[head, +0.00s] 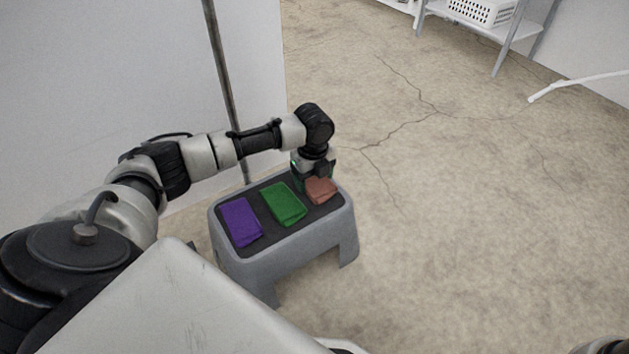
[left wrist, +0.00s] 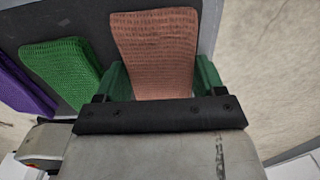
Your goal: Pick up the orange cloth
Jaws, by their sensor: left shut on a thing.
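The orange cloth (head: 321,190) lies folded at the far right end of a grey stool (head: 290,245) with a dark top. It looks brownish orange in the left wrist view (left wrist: 155,50). My left gripper (head: 314,178) is down at the stool top, shut on the near part of the orange cloth. In the left wrist view its green fingers (left wrist: 163,80) stand on both sides of the cloth. The cloth still appears to lie on the stool top. My right gripper is not in view.
A folded green cloth (head: 284,204) and a purple cloth (head: 241,222) lie to the left on the same stool. A white wall panel (head: 100,80) stands behind my left arm. A shelf with a white basket (head: 482,11) is at the back right. The floor right of the stool is clear.

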